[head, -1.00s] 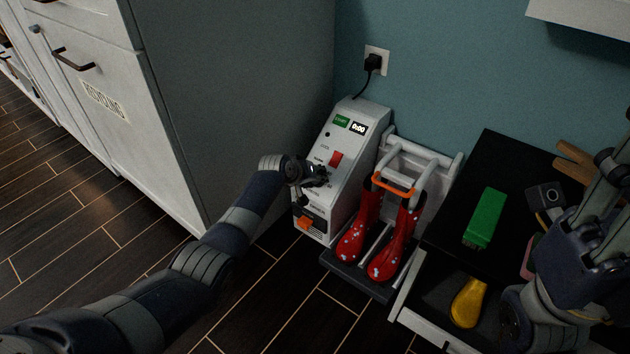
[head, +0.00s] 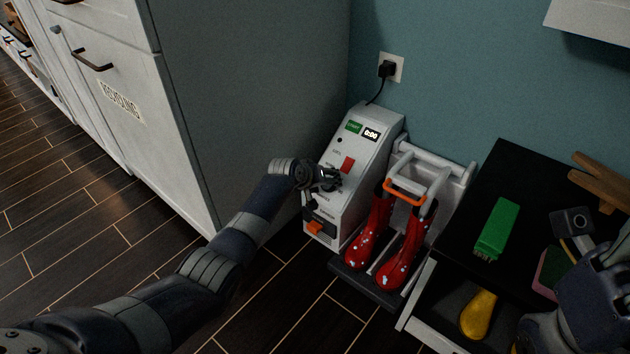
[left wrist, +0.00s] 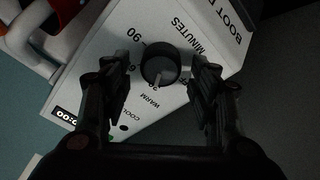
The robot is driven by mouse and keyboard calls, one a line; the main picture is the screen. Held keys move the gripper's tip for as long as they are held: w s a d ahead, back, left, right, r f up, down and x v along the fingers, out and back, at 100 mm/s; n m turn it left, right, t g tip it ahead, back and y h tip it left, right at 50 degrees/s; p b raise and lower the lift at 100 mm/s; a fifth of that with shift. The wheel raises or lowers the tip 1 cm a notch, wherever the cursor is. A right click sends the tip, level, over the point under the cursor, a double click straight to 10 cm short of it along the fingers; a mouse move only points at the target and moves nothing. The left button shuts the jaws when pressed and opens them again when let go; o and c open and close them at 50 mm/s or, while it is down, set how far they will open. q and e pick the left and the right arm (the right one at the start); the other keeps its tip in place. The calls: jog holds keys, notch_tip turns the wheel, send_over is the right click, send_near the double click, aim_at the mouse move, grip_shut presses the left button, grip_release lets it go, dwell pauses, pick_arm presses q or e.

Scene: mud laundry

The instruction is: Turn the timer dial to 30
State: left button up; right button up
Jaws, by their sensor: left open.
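The boot dryer (head: 352,165) is a white sloped unit against the wall, with a display (head: 371,134) reading 0:00. Its dark round timer dial (left wrist: 160,64) shows in the left wrist view, with MINUTES, 90 and 60 printed around it and other marks partly covered. A pale pointer line lies on the dial's lower side; its exact setting is unclear. My left gripper (head: 332,180) is at the panel and hides the dial in the head view. In the wrist view its open fingers (left wrist: 165,85) stand either side of the dial. My right gripper is partly cut off at the right edge (head: 598,295).
Red boots (head: 371,235) stand on the dryer's rack, right of the panel. A black-topped bench (head: 520,180) holds a green brush (head: 496,230) and other items. A grey cabinet (head: 255,100) stands close on the left. The floor in front is clear.

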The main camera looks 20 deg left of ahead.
pick_arm(q)
jog(key=v, duration=1.1)
jog(key=shift+r, duration=0.1)
